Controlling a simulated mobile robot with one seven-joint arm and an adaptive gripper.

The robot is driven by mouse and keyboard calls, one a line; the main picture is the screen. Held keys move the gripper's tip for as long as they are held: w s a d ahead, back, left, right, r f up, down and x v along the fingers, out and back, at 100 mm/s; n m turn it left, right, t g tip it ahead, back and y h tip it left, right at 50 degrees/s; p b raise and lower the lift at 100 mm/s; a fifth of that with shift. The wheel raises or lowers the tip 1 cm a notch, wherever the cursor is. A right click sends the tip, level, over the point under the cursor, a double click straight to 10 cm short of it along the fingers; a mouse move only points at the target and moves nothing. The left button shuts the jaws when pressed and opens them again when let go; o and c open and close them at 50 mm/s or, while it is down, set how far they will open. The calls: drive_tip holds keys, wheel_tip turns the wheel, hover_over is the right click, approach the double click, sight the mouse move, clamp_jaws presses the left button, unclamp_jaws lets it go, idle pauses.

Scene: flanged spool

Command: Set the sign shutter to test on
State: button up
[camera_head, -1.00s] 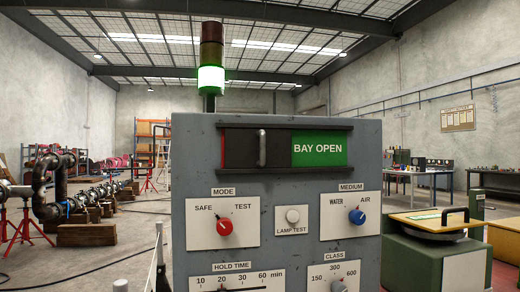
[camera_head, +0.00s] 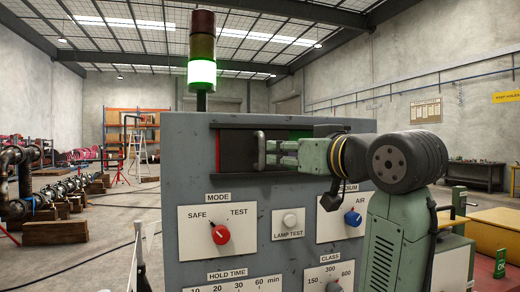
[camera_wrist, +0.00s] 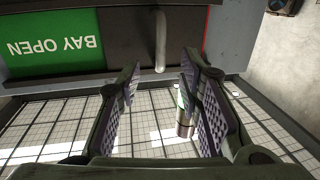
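The sign window on the grey cabinet (camera_head: 180,190) has a dark sliding shutter (camera_head: 238,150) with an upright metal handle (camera_head: 261,150). The shutter covers the left part, with a thin red strip at its left edge. The green BAY OPEN panel is mostly hidden behind my arm in the head view. It shows upside down and uncovered in the wrist view (camera_wrist: 55,42). My gripper (camera_head: 274,152) is at the handle, just right of it in the head view. In the wrist view its fingers (camera_wrist: 160,68) are open and apart, with the handle (camera_wrist: 160,35) ahead between the tips.
Below the window are a red MODE knob (camera_head: 222,235) pointing at SAFE, a LAMP TEST button (camera_head: 289,220) and a blue MEDIUM knob (camera_head: 353,218), close under my arm. A signal tower (camera_head: 202,75) glows green on top.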

sight(264, 151)
drive_tip(key=p+x, duration=0.3)
drive_tip(key=x, duration=0.6)
drive_tip(key=shift+s, duration=0.1)
drive_tip(key=shift+w+a+f, duration=0.1)
drive_tip(key=shift+w+a, duration=0.15)
drive_tip(key=shift+w, duration=0.25)
drive_tip(key=shift+c, duration=0.5)
clamp_jaws()
